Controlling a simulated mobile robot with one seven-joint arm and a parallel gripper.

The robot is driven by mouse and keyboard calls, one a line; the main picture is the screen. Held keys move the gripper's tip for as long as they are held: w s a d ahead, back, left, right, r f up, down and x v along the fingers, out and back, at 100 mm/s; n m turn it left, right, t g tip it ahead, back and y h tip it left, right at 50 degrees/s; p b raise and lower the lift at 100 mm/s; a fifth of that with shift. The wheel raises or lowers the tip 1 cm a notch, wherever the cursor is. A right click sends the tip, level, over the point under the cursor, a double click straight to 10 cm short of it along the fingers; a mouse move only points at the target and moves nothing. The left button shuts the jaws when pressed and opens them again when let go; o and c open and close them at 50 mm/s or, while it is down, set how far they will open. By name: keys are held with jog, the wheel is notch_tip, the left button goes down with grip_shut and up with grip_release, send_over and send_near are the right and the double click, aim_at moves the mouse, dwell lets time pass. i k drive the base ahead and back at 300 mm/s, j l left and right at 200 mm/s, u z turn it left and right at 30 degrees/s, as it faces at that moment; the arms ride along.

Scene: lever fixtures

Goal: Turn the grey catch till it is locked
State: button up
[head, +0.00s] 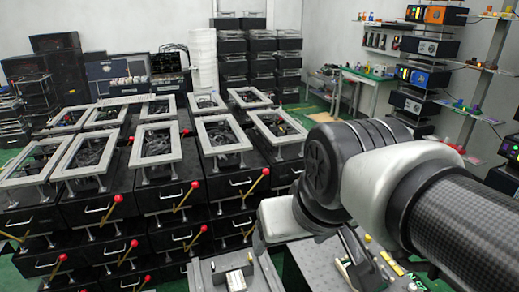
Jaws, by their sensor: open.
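I cannot pick out the grey catch for certain in the head view. At the bottom edge, a grey open frame (205,275) holds a small white block and a dark part, and it is cut off by the picture edge. To its right is a grey panel (318,262) with yellow, green and dark parts, partly covered by my arm. My arm comes in from the right and ends in a white link above these two fixtures.
Black drawer cabinets (95,208) with grey frames on top fill the left and middle. Yellow levers with red knobs (195,184) stick out from their fronts. More black boxes (232,60) are stacked behind. A shelf with coloured devices (430,50) stands at the right.

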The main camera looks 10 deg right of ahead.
aim_at(387, 275)
jog(key=k+z, duration=0.2)
jog(key=z, duration=0.2)
jog(key=k+z, duration=0.2)
jog(key=z, duration=0.2)
jog(key=k+l+z, duration=0.2)
jog(key=z, duration=0.2)
jog(key=l, duration=0.25)
jog(key=i+l+u, duration=0.25)
jog(key=l, duration=0.4)
jog(key=i+l+u, duration=0.1)
jog(key=i+l, duration=0.2)
jog(key=i+l+u, duration=0.2)
jog(key=l, duration=0.15)
jog(key=i+l+u, duration=0.2)
jog(key=l, duration=0.15)
jog(key=i+l+u, duration=0.2)
jog(key=l, duration=0.15)
jog(key=k+l+u, duration=0.25)
jog(key=u, duration=0.2)
jog(key=k, duration=0.6)
jog(key=j+z, duration=0.4)
jog(key=j, duration=0.5)
